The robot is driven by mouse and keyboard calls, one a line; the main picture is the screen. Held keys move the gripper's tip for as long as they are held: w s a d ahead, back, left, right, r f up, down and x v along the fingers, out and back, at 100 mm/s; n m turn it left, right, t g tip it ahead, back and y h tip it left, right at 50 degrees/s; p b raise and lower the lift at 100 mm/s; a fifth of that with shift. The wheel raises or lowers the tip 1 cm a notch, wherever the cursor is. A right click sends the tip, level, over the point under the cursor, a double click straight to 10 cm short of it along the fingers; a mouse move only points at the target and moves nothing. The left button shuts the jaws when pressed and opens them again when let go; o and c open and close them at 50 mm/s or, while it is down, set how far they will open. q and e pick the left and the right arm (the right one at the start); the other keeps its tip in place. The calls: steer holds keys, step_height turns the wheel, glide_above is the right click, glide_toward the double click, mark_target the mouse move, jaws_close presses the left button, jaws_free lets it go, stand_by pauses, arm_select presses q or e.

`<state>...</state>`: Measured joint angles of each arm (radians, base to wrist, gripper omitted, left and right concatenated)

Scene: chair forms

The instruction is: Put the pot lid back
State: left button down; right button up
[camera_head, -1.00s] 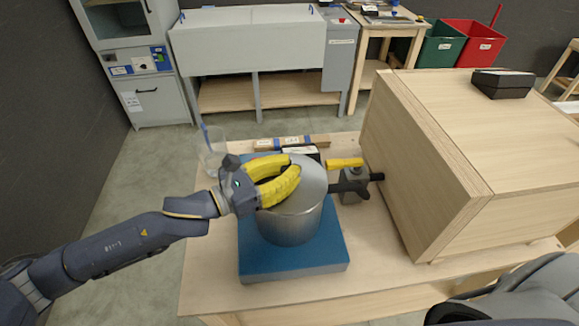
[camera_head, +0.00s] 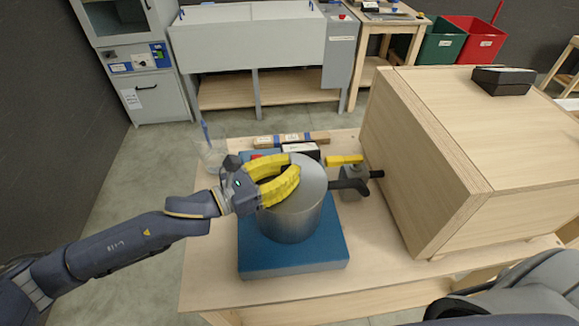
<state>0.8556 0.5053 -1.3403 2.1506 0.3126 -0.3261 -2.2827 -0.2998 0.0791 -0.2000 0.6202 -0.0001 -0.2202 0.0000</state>
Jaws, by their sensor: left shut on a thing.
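A steel pot (camera_head: 291,226) stands upright on a blue-topped block (camera_head: 292,258), with a black handle sticking out to the right. The grey metal lid (camera_head: 312,180) is at the top of the pot. I cannot tell whether it rests flush on the rim. My left gripper (camera_head: 294,172) reaches in from the left, its two yellow fingers curved over the lid. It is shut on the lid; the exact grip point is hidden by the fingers. My right gripper is out of view.
A large wooden box (camera_head: 428,165) stands close on the right of the table (camera_head: 210,275). A grey and yellow item (camera_head: 352,178) sits behind the pot handle. A clear cup (camera_head: 212,156) is at the back left. The table's front left is bare.

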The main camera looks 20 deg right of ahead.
arm_select(q)
steer(key=shift+f, duration=0.1)
steer(key=c, duration=1.4)
jaws_free()
steer(key=shift+a, duration=0.1)
steer(key=v, duration=1.1)
steer(key=shift+s+a, duration=0.15)
steer(key=shift+a, duration=0.2)
